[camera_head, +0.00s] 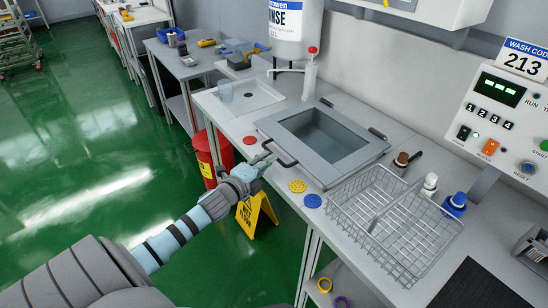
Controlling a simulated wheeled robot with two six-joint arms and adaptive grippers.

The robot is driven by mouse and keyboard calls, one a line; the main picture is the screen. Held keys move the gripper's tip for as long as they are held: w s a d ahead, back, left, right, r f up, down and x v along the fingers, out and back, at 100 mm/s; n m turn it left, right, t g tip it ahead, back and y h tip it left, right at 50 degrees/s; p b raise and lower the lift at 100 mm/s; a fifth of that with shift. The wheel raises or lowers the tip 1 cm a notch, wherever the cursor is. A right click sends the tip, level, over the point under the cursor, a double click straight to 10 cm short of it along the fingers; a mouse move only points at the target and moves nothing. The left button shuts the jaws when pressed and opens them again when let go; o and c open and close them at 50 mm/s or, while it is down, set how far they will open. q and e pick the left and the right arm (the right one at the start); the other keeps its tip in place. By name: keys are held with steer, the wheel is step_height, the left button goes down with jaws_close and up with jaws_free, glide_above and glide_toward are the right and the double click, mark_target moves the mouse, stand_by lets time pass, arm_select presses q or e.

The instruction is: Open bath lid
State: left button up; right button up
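The bath (359,158) is a grey rectangular unit set in the bench, with a wide flat frame around a darker middle. I cannot tell whether that middle is open or a clear lid panel. A dark bar handle (283,160) runs along its near left edge; smaller dark fittings show at its far and right edges. My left gripper (264,161) reaches in from the left, with its fingertips at or very near this handle. Whether the fingers touch it or are closed on it is too small to tell. My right gripper is out of view.
A wire basket (395,222) stands right of the bath. Yellow (297,186) and blue (312,201) discs lie on the bench's front edge. A rinse tank (296,30) with a tap is behind.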

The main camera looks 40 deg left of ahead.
arm_select(q)
steer(key=w+b, duration=0.1)
steer(key=w, duration=0.1)
steer(key=w+f+b, duration=0.1)
steer(key=w, duration=0.1)
steer(key=shift+a+f, duration=0.1)
steer(key=shift+a, duration=0.05)
steer(key=shift+w, duration=0.4)
jaws_close()
